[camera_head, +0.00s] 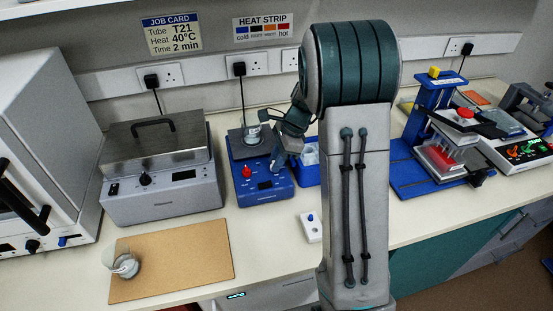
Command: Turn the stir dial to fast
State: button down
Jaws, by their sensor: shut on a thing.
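The blue stirrer (262,196) stands on the bench, left of my arm. Its front shows a red knob (246,172) on the left and a small dark display (265,184). A small glass vessel (253,134) stands on its dark top plate (240,148). My gripper (276,166) is down at the right side of the stirrer's front, right of the red knob. It is shut on the stir dial, which the fingers hide. The dial's pointer and marks cannot be seen.
A grey water bath (162,195) stands left of the stirrer. A beaker (125,264) stands on a brown board (190,258) in front. A blue tray (307,175) and a small white block with a blue button (311,228) are close to my arm. A blue press (425,170) stands right.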

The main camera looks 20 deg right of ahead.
jog(key=c, duration=1.2)
grip_release()
jog(key=shift+c, duration=0.2)
jog(key=b+v, duration=0.1)
jog(key=v, duration=1.3)
jog(key=shift+s+f, duration=0.1)
jog(key=shift+s, duration=0.05)
jog(key=s+a+f+n+t+h, duration=0.1)
jog(key=s+a+n+h, duration=0.1)
jog(key=s+n, duration=0.7)
jog(key=s+a+f+n+t+h, duration=0.1)
jog(key=s+a+n, duration=0.3)
jog(key=s+n, duration=0.5)
jog(key=s+t+h, duration=0.1)
jog(key=s, duration=0.4)
jog(key=shift+s, duration=0.15)
